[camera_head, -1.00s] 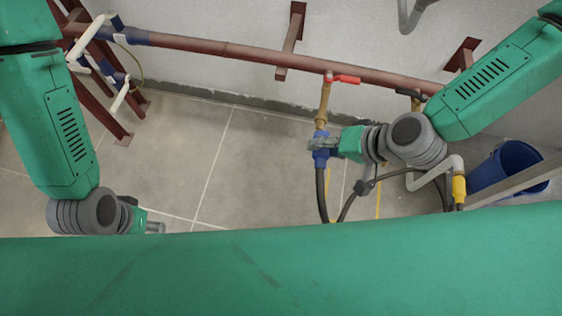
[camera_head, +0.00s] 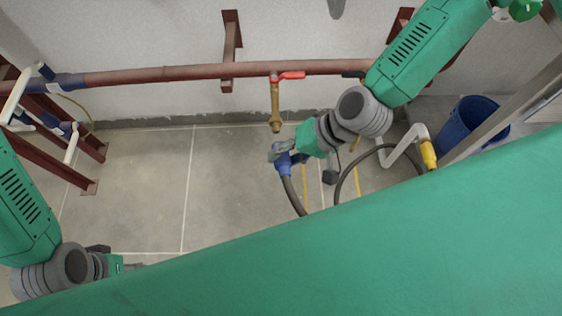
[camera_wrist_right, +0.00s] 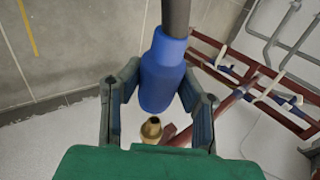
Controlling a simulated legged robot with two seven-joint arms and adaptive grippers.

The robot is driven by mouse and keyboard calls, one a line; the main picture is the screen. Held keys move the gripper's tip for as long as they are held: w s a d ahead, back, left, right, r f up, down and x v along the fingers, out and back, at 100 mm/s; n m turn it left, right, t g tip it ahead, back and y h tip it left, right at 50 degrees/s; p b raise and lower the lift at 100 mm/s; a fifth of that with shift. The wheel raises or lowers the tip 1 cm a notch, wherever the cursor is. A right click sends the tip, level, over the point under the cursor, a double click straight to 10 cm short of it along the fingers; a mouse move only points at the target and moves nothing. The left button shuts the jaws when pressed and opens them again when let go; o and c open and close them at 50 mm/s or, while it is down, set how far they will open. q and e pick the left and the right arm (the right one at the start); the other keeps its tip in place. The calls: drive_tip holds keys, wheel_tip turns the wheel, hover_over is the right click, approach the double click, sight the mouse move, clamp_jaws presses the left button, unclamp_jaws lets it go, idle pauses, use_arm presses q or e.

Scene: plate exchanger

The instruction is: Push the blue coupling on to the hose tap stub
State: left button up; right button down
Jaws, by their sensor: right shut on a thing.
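The blue coupling (camera_head: 284,164) is on the end of a dark hose (camera_head: 293,196). My right gripper (camera_head: 277,151) is shut on it. In the right wrist view the coupling (camera_wrist_right: 161,75) lies between the two fingers, with the hose running up out of the frame. The brass hose tap stub (camera_head: 276,121) hangs from the pipe below a red handle (camera_head: 291,75). A gap shows between the stub's lower end and the coupling, which looks tilted. The stub's brass end (camera_wrist_right: 151,129) also shows in the right wrist view. My left gripper (camera_head: 135,265) is low on the left, partly hidden.
A red-brown pipe (camera_head: 180,74) runs along the wall on brackets. A white bent pipe with a yellow sleeve (camera_head: 428,154) and a blue bucket (camera_head: 465,122) stand to the right. The tiled floor (camera_head: 150,180) at left centre is clear.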

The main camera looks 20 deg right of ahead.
drive_tip(key=shift+w, duration=0.6)
drive_tip(key=shift+w+a+r, duration=0.1)
drive_tip(key=shift+w+a, duration=0.35)
drive_tip(key=shift+w, duration=0.25)
drive_tip(key=shift+w+d, duration=0.1)
drive_tip(key=shift+w, duration=0.15)
use_arm(q)
drive_tip(key=shift+s+a+f+b, duration=0.1)
drive_tip(key=shift+a+f+b, duration=0.15)
drive_tip(key=shift+f+b, duration=0.15)
use_arm(e)
drive_tip(key=shift+w+d, duration=0.75)
drive_tip(key=shift+w, duration=0.3)
